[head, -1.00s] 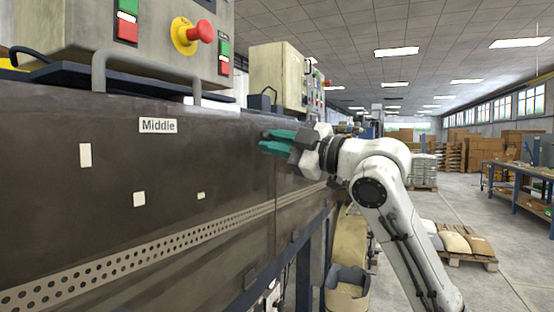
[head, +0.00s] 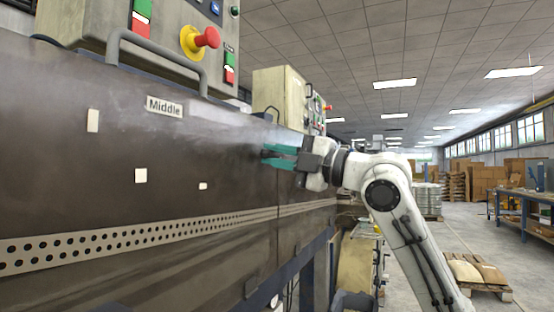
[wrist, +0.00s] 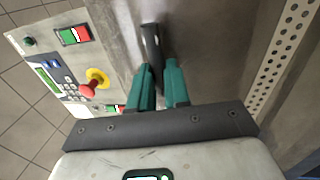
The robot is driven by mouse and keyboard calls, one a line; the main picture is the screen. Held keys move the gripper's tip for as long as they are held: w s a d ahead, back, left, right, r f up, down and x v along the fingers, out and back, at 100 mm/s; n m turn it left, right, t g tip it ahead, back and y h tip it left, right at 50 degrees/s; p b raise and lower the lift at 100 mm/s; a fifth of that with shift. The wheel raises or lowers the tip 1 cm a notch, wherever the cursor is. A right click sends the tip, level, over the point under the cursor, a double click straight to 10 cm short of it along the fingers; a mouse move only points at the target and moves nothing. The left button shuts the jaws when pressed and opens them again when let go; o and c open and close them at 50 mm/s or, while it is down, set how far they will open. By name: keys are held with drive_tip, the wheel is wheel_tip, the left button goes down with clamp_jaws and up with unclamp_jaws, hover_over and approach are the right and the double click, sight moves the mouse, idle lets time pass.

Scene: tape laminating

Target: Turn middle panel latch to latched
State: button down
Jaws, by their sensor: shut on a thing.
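The middle panel (head: 60,170) is a dark brown machine face with a white "Middle" label (head: 164,106). The latch (wrist: 152,45) is a dark, narrow handle on the panel. In the wrist view it runs up and down the picture, with its lower end between my fingertips. My gripper (head: 266,153) has teal fingers and is at the panel face, right of the label. In the wrist view my gripper (wrist: 158,66) is shut on the latch's lower end. The fingers partly hide the latch, and it is hard to make out in the head view.
A control box with a red emergency button (head: 206,38) stands above the panel, with a grey bar handle (head: 150,45) in front. A perforated strip (head: 130,235) runs along the lower panel. A second control box (head: 285,95) stands farther back. Open floor lies to the right.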

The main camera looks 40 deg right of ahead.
idle(0.4)
drive_tip(key=c, duration=1.1)
unclamp_jaws()
drive_tip(key=v, duration=1)
drive_tip(key=shift+s+b, duration=0.35)
drive_tip(key=shift+b, duration=0.1)
drive_tip(key=shift+d+f, duration=0.1)
drive_tip(key=shift+f, duration=0.05)
